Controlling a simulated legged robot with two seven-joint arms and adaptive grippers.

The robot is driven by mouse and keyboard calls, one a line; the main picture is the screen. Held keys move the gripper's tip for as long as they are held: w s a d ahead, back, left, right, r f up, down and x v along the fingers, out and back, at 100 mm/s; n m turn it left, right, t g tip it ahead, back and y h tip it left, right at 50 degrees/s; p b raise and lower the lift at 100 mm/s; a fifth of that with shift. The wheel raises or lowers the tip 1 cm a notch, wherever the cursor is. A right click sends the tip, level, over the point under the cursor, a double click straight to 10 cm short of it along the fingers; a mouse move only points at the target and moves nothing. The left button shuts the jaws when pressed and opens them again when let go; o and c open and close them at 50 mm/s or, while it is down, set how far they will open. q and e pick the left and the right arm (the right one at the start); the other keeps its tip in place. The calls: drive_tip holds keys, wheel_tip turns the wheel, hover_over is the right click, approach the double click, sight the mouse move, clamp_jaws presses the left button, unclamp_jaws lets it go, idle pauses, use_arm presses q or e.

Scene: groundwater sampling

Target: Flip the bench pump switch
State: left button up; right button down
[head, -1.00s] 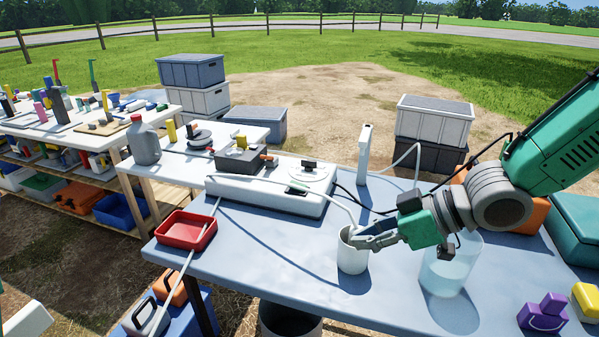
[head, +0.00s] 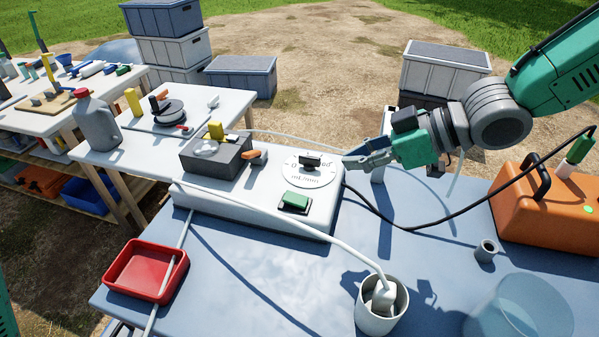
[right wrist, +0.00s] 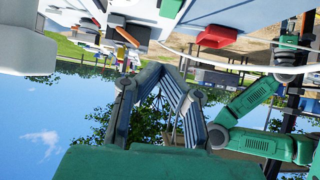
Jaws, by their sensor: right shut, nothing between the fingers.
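The white bench pump (head: 255,211) stands on the blue-grey table in the head view. A green rocker switch (head: 296,201) in a dark frame is on its top, near the front right. A black knob (head: 311,161) sits on a round marked dial behind the switch. My right gripper (head: 347,163) is shut and empty, just right of the dial, its fingertips pointing left. It is above and to the right of the switch, apart from it.
A white cup (head: 381,317) with a tube's end stands in front of the pump. A clear beaker (head: 520,310), small grey cup (head: 486,250) and orange case (head: 545,207) are to the right. A red tray (head: 118,279) is at left. A black cable crosses under my right gripper.

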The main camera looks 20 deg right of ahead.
sight(295, 198)
drive_tip(key=b+x, duration=0.5)
drive_tip(key=x, duration=0.2)
drive_tip(key=shift+f, duration=0.35)
drive_tip(key=b+x, duration=0.2)
drive_tip(key=x, duration=0.1)
drive_tip(key=shift+a, duration=0.55)
drive_tip(key=shift+w+a+f+b, duration=0.1)
drive_tip(key=shift+a+f+b, duration=0.2)
drive_tip(key=shift+f, duration=0.2)
drive_tip(key=shift+a+f+b, duration=0.25)
drive_tip(key=shift+f+b, duration=0.15)
drive_tip(key=shift+f, duration=0.1)
drive_tip(key=shift+a+f, duration=0.1)
drive_tip(key=shift+f, duration=0.4)
drive_tip(key=shift+d, duration=0.7)
drive_tip(key=shift+w+a, duration=0.1)
drive_tip(key=shift+a, duration=0.5)
drive_tip(key=shift+s+d+f+p, duration=0.1)
drive_tip(key=shift+s+d+p, duration=0.1)
drive_tip(key=shift+d, duration=0.15)
drive_tip(key=shift+s+d+f+p, duration=0.1)
drive_tip(key=shift+d+p, duration=0.1)
drive_tip(key=shift+d, duration=0.15)
drive_tip(key=shift+s+d+f, duration=0.1)
drive_tip(key=shift+s+d, duration=0.1)
drive_tip(key=shift+d, duration=0.1)
use_arm(q)
wheel_tip(295, 198, down, 8)
drive_tip(key=shift+s+a+r, duration=0.2)
drive_tip(key=shift+a, duration=0.25)
